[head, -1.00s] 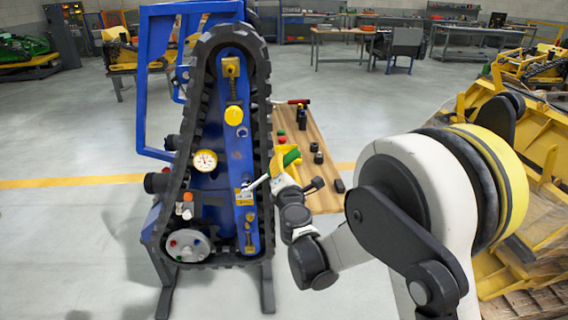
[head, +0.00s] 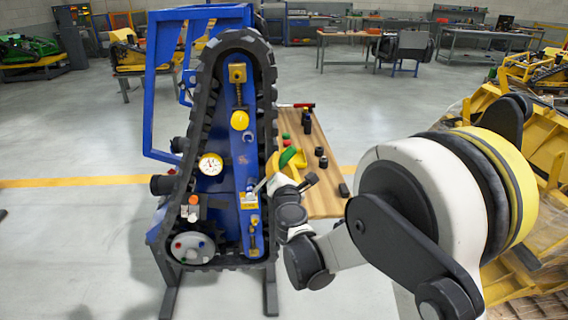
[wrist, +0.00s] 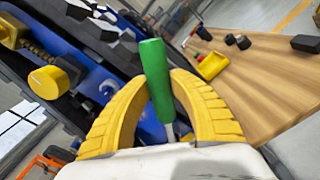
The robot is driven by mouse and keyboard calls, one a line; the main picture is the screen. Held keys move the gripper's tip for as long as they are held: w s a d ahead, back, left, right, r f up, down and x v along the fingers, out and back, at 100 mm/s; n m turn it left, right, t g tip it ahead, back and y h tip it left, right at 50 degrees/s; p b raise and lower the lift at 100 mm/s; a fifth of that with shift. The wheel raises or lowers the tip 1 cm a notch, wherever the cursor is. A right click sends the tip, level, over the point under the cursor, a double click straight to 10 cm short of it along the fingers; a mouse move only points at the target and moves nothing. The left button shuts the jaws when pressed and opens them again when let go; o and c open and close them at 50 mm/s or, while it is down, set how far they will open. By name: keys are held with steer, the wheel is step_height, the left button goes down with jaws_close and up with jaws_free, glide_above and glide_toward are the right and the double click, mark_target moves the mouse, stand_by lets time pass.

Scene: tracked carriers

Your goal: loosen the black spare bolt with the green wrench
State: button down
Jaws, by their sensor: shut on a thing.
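My gripper (wrist: 158,82) is shut on the green-handled wrench (wrist: 155,62). Its two yellow fingers close on the handle from both sides. In the head view, the green handle (head: 287,156) shows at my gripper, just right of the tracked carrier (head: 275,130). A grey metal shaft (head: 260,186) points left toward the blue plate near the yellow block; I cannot tell whether it touches anything. The round grey hub (head: 192,247) low on the carrier has small coloured bolt heads. I cannot make out the black spare bolt for certain.
A wooden bench (head: 322,200) behind my gripper holds several black parts, a yellow tray (head: 297,160) and a red-handled tool (head: 297,105). The blue frame (head: 150,90) rises at the carrier's left. Yellow machinery (head: 540,200) stands at the right. Floor at the left is mostly clear.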

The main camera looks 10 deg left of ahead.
stand_by(0.3)
steer(key=shift+s+a+r+n, duration=0.15)
steer(key=shift+a+r+n, duration=0.3)
steer(key=shift+a+n, duration=0.2)
steer(key=shift+r, duration=0.1)
steer(key=shift+a+r+p, duration=0.1)
steer(key=shift+a+p, duration=0.15)
steer(key=shift+p, duration=0.05)
steer(key=shift+d+f+b, duration=0.3)
steer(key=shift+d+b, duration=0.05)
steer(key=shift+b+v, duration=0.3)
steer(key=shift+v, duration=1.5)
